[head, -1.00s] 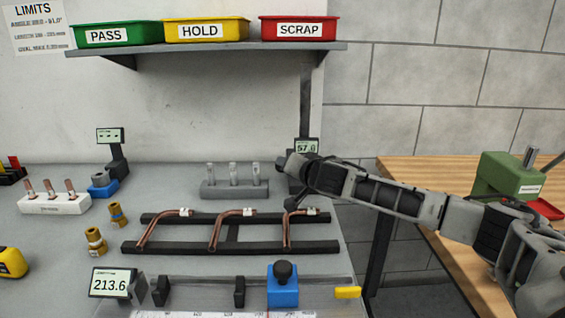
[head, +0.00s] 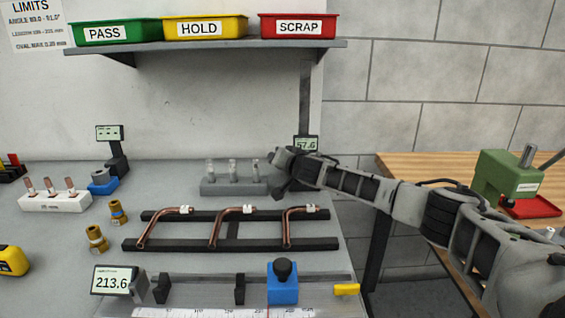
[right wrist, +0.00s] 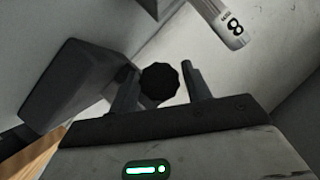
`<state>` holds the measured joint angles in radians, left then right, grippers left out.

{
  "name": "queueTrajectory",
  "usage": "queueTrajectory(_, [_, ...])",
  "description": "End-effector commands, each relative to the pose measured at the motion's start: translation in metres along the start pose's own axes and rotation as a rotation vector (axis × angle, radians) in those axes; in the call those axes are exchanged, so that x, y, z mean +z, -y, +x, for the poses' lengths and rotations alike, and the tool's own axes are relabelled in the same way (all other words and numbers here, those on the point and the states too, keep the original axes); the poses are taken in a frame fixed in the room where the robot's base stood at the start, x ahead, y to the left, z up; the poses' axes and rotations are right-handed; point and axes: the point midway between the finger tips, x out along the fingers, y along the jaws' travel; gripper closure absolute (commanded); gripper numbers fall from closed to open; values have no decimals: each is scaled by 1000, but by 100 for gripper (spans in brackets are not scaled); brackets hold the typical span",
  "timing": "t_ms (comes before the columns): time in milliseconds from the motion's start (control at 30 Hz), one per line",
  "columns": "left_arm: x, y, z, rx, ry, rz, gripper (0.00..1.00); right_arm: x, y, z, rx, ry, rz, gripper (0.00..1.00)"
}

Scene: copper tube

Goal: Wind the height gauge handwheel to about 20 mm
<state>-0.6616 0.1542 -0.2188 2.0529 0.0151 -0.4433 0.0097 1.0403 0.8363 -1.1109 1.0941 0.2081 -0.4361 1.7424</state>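The height gauge's display (head: 306,144) reads about 57.6 in the head view. A black lobed knob, which looks like the handwheel (right wrist: 159,82), shows in the right wrist view. My right gripper (right wrist: 160,88) is open, with one finger on each side of the knob in the picture. I cannot tell whether the fingers touch it or stand short of it. In the head view the gripper (head: 277,172) is beside the gauge. My left gripper is not in view.
A grey block with upright pins (head: 235,186) stands just left of my right gripper; one pin marked 8 (right wrist: 228,28) is close in the wrist view. A black rack (head: 232,246) with bent copper tubes lies in front. A shelf (head: 200,49) with bins hangs above.

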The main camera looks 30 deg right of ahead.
Motion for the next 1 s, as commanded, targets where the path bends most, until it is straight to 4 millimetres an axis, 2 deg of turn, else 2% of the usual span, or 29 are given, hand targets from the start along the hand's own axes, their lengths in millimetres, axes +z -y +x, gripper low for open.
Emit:
queueTrajectory(33, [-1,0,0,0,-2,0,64,0,0,0,1,0,0,67])
queueTrajectory(100, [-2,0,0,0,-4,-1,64,0,0,0,1,0,0,86])
queueTrajectory(567, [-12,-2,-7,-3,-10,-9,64,0,1,-1,26,9,-46,85])
queueTrajectory(1000, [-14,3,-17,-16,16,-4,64,-1,3,-1,138,35,-271,85])
